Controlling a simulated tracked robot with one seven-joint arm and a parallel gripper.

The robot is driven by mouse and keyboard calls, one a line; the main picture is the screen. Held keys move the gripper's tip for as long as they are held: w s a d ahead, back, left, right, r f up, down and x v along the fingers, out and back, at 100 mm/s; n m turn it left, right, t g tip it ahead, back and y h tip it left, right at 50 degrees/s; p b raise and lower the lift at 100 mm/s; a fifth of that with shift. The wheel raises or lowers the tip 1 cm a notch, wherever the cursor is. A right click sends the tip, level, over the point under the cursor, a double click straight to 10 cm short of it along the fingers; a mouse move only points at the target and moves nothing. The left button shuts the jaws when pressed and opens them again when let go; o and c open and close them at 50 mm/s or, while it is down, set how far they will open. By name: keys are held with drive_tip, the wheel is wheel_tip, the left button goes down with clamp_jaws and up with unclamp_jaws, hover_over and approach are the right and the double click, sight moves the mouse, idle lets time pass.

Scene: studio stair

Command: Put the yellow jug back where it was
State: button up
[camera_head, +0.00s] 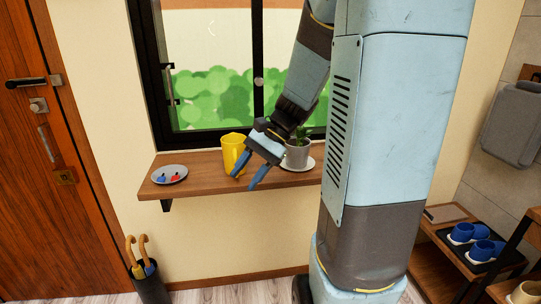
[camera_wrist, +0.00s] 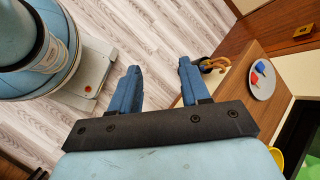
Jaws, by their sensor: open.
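The yellow jug (camera_head: 233,150) stands upright on the wooden wall shelf (camera_head: 205,160) under the window, between a small plate and a potted plant. A bit of the jug (camera_wrist: 277,156) shows at the lower right of the wrist view, the rest hidden by my gripper's body. My gripper (camera_head: 249,176) is open and empty, its blue fingers pointing down in front of the shelf, just right of the jug in the head view. In the wrist view the open fingers (camera_wrist: 158,70) have only floor between them.
A grey plate (camera_head: 169,175) with red and blue items lies on the shelf's left. A grey plant pot (camera_head: 297,154) stands on a saucer at its right. An umbrella stand (camera_head: 149,284) is below left.

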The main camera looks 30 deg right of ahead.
drive_tip(key=s+r+n+t+h, duration=0.6)
drive_tip(key=s+r+n+h, duration=0.2)
drive_tip(key=s+r+n, duration=0.2)
drive_tip(key=shift+s+d, duration=0.35)
drive_tip(key=shift+s, duration=0.1)
idle(1.0)
